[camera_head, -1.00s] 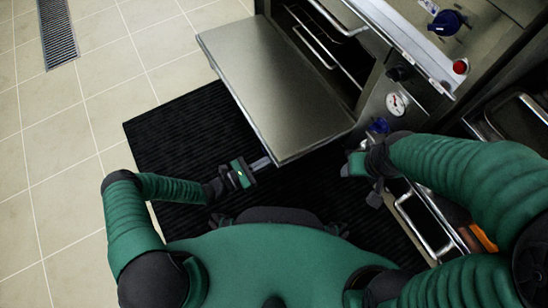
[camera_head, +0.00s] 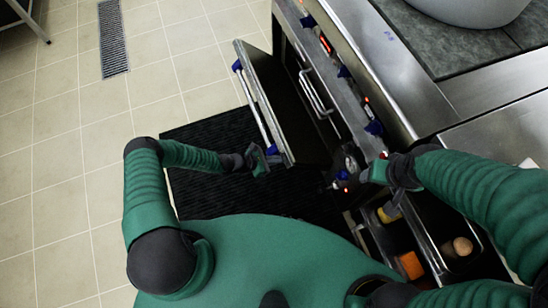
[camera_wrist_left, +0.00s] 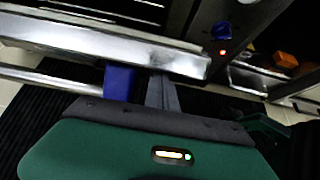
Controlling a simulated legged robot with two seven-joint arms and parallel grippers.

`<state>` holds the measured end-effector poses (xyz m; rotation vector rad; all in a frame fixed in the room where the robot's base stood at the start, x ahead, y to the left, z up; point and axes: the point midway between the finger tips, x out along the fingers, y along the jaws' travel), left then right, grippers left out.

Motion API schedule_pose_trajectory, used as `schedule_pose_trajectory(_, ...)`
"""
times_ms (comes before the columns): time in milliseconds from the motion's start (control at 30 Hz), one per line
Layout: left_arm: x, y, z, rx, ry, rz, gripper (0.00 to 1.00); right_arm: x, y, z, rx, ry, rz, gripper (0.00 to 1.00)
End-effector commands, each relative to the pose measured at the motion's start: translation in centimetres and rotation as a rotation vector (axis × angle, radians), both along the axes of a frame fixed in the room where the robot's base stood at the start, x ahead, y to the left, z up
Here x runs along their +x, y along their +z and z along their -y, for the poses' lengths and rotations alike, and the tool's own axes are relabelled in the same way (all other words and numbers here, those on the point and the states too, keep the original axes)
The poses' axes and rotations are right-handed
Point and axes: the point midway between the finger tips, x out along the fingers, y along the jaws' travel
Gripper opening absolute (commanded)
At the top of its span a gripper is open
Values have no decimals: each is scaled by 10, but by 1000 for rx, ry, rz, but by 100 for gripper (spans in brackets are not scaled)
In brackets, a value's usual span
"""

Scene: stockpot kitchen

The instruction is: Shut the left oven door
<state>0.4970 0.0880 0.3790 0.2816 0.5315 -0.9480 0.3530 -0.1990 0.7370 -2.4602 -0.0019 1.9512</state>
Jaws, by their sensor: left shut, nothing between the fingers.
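The left oven door (camera_head: 284,96) is a steel panel, partly open and tilted up steeply in the head view. A long handle bar (camera_head: 258,108) with blue end mounts runs along its outer face. My left gripper (camera_head: 275,159) is shut and empty at the near end of the door, by the lower blue mount (camera_head: 272,149). In the left wrist view, the gripper's finger (camera_wrist_left: 162,92) reaches up to the door's steel edge (camera_wrist_left: 110,45), beside a blue mount (camera_wrist_left: 121,82); contact looks likely but is not certain. My right gripper (camera_head: 388,206) is by the oven front; its jaw state is unclear.
The oven's dark opening with racks (camera_head: 312,95) lies behind the door. Blue knobs and red lights line the front panel. An open drawer (camera_head: 430,235) with food items is at lower right. A black mat (camera_head: 215,180) covers the tiled floor (camera_head: 70,170).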

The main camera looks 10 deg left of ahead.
Motion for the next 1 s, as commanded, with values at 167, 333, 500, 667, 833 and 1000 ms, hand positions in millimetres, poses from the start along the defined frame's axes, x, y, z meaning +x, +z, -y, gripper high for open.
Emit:
schedule_pose_trajectory(167, 15, 47, 25, 100, 0, -72, 0, 0, 66, 0, 0, 0, 0, 61)
schedule_pose_trajectory(333, 28, 59, 44, 179, 0, -123, 0, 0, 85, 0, 0, 0, -1, 61)
schedule_pose_trajectory(500, 38, 69, 59, 241, -3, -161, 0, 0, 93, 0, 0, 0, -1, 61)
schedule_pose_trajectory(667, 49, 78, 72, 300, -10, -187, 0, 0, 96, 0, 0, 0, -1, 61)
schedule_pose_trajectory(833, 59, 87, 88, 325, -7, -208, 0, 0, 93, 0, 0, 0, -1, 61)
schedule_pose_trajectory(1000, 72, 95, 107, 318, -2, -211, 0, 0, 81, 0, 0, 0, 0, 61)
